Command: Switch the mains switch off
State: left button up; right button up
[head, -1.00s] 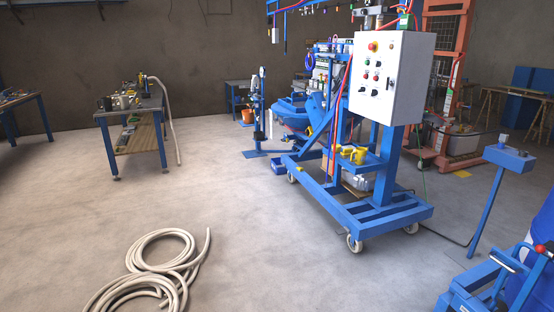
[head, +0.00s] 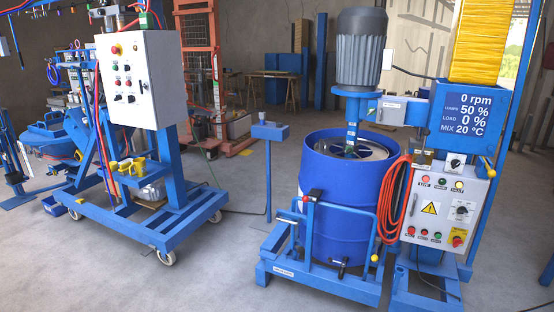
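A grey control box (head: 447,207) stands at the right of the head view, on the blue mixer frame. Its face has a dark rotary switch (head: 461,211) on a pale plate, which looks like the mains switch; its exact setting is too small to read. Lamps sit along the top, with a red lamp (head: 425,181) by a "LIVE" label. A yellow warning triangle (head: 431,208) is in the middle, small push buttons are below, and a red emergency stop (head: 457,240) is at lower right. Neither of my grippers is in view.
A blue drum (head: 345,190) stands under the grey motor (head: 362,48), with an orange cable coil (head: 391,200) beside the box. The display (head: 469,115) reads 0 rpm. A white cabinet (head: 139,80) on a blue wheeled frame stands left. Floor in front is clear.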

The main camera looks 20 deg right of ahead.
aim_at(456, 241)
jog(key=z, duration=0.45)
jog(key=i+z, duration=0.1)
jog(key=z, duration=0.75)
jog(key=i+j+z, duration=0.1)
jog(key=z, duration=0.35)
jog(key=i+l+z, duration=0.15)
